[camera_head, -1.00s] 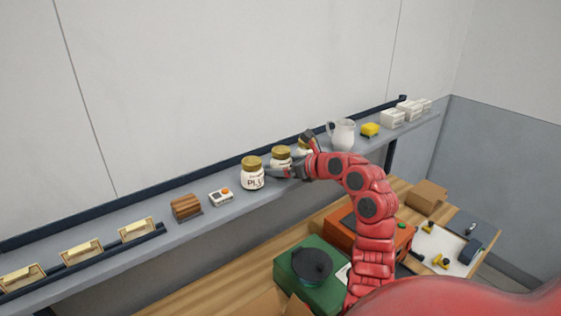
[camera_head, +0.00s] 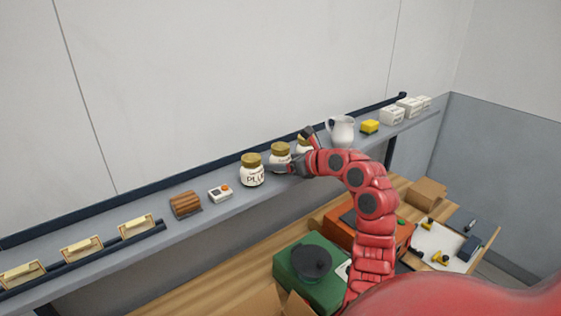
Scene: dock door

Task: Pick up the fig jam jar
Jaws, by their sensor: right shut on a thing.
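Several gold-lidded white jars stand in a row on the grey wall shelf. The nearest, left jar (camera_head: 251,173) has a label that starts "PLU". A middle jar (camera_head: 280,154) stands just right of it, its label too small to read. My right gripper (camera_head: 292,150) is at the shelf, its fingers around the far-right jar (camera_head: 303,146). I take this one as the fig jam jar; its label is mostly hidden by my gripper. The lower finger passes in front of the middle jar's base. It looks still at shelf height. My left gripper is not in view.
Right along the shelf are a white pitcher (camera_head: 341,130), a yellow block (camera_head: 369,126) and white boxes (camera_head: 392,116). Left are a small white device (camera_head: 220,194) and a brown slatted block (camera_head: 185,204). Below, a wooden bench holds a green case (camera_head: 320,288).

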